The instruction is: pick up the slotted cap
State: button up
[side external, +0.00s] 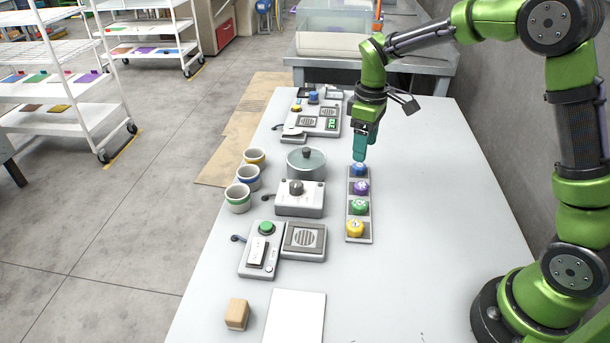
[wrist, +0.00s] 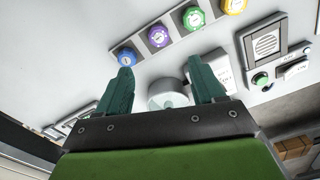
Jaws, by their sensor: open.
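A grey strip (side external: 357,240) on the table holds a row of coloured caps: a blue cap (side external: 359,169), a purple cap (side external: 361,188), a green cap (side external: 358,207) and a yellow cap (side external: 355,228). Their tops carry pale marks, too small to tell which is slotted. The row also shows at the top of the wrist view, with the blue cap (wrist: 126,57) just beyond the left fingertip. My gripper (side external: 359,157) points down close above the blue cap's end of the strip. In the wrist view my gripper (wrist: 164,72) has its teal fingers wide apart, with nothing held.
A lidded pot (side external: 306,162) and a knobbed box (side external: 299,198) stand left of the strip. Several cups (side external: 248,177) line the table's left edge. Switch and speaker panels (side external: 304,241) lie nearer. A wooden block (side external: 237,314) and a white sheet (side external: 295,317) are in front. The table's right side is clear.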

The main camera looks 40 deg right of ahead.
aim_at(361, 184)
notch_tip(361, 184, down, 12)
jog(key=shift+s+d+r, duration=0.1)
jog(key=shift+d+r, duration=0.05)
jog(key=shift+r, duration=0.05)
dwell(0.4)
jog(key=c, duration=1.1)
jog(key=shift+r, duration=0.15)
